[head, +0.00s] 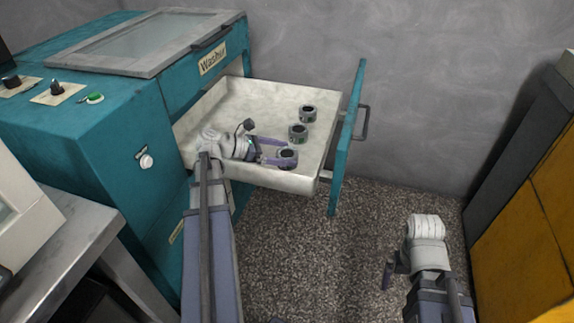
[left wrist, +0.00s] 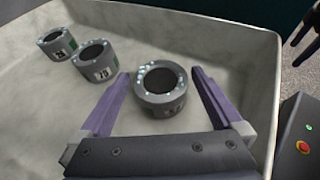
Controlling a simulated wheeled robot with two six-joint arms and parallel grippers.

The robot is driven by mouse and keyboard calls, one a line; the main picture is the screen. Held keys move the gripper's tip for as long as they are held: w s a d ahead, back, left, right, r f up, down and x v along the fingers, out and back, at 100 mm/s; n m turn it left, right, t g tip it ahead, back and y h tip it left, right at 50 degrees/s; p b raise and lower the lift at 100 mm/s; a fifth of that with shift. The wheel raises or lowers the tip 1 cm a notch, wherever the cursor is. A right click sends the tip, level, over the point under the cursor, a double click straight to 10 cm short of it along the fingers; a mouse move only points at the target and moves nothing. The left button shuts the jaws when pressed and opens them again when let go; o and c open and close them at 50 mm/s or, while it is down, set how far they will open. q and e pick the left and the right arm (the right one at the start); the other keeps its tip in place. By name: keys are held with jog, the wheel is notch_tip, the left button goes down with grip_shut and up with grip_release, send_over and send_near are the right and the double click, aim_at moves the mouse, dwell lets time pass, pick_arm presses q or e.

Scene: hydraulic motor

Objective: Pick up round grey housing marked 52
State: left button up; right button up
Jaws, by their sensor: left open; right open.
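Three round grey housings stand in the washer's open drawer. The nearest housing (head: 287,158) is between the purple fingers of my left gripper (head: 283,153); the left wrist view shows this housing (left wrist: 160,88) too. Its label is too low and small to read surely. My left gripper (left wrist: 160,75) is open, with a finger on each side of the housing and a visible gap at each side. The middle housing (left wrist: 95,60) has a two-digit label, and the far housing (left wrist: 57,43) has a small unclear one. My right gripper (head: 388,273) is low at the right, open and empty, partly hidden by its arm.
The pale drawer (head: 240,100) juts from the teal washer (head: 110,130), with its teal front panel (head: 346,140) at the right. Its walls surround the housings. A steel table (head: 75,235) stands at the left and a yellow cabinet (head: 530,220) at the right. Speckled floor lies between.

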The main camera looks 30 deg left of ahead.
aim_at(291, 153)
pick_arm(q)
jog(key=shift+b+x, duration=0.9)
jog(key=shift+x, duration=1.25)
jog(key=shift+w+d+f, duration=0.15)
jog(key=shift+w+d, duration=0.05)
jog(key=shift+w, duration=0.1)
jog(key=shift+c, duration=0.2)
grip_shut()
notch_tip(291, 153, up, 10)
jog(key=p, duration=1)
